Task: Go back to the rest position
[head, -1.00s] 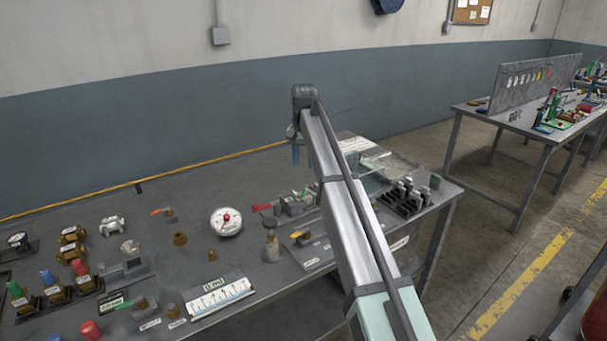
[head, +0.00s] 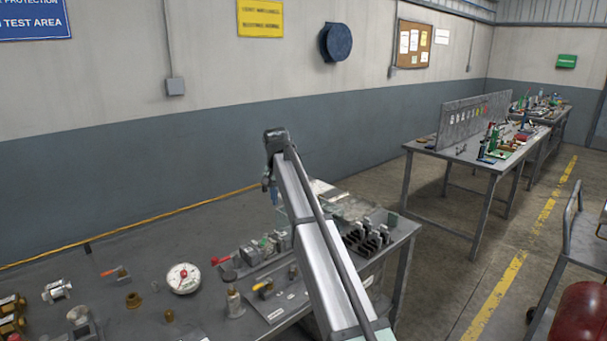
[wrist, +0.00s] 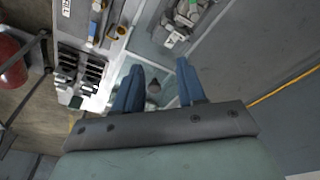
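My gripper (wrist: 160,90) shows in the wrist view as two blue fingers spread apart, with nothing held between them. It points down over the far right part of the workbench (head: 140,240). In the head view my arm reaches up from the bottom edge, and the gripper (head: 270,188) hangs at its far end, small and partly hidden by the arm. A clear plate or tray (wrist: 142,50) lies below and beyond the fingers.
A black rack (head: 367,240) stands at the bench's right end. A valve assembly (head: 262,248), a bottle (head: 234,303) and a round gauge (head: 183,278) stand left of my arm. The air above the bench is free.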

